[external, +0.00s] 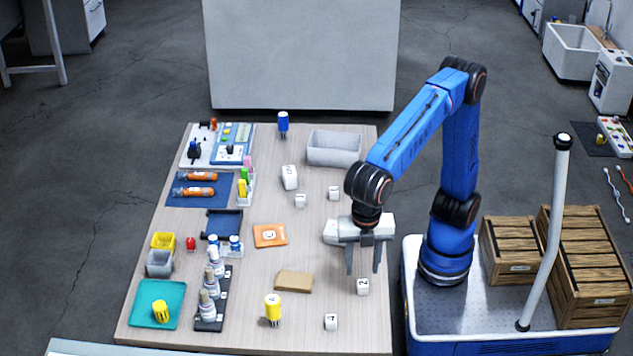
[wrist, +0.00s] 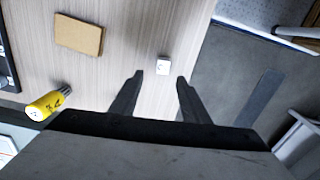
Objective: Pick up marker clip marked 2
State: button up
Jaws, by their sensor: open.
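The marker clip marked 2 (external: 363,287) is a small white block with a dark mark like a 2, resting on the table near its right edge. What looks like the same white block shows in the wrist view (wrist: 163,66), beyond my fingertips and between their lines. My gripper (external: 363,272) is open and empty, pointing down above the table, close to the clip in the external view. Both dark fingers show apart in the wrist view (wrist: 160,76). Nothing is between them.
Another white block (external: 331,321) stands nearer the front edge. More white blocks (external: 300,200) and a grey bin (external: 334,148) are farther back. The table around the clip is clear.

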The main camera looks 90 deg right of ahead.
aim_at(363, 283)
jog(key=f, duration=0.5)
jog(key=shift+s+d, duration=0.3)
jog(key=shift+f, duration=0.65)
grip_shut()
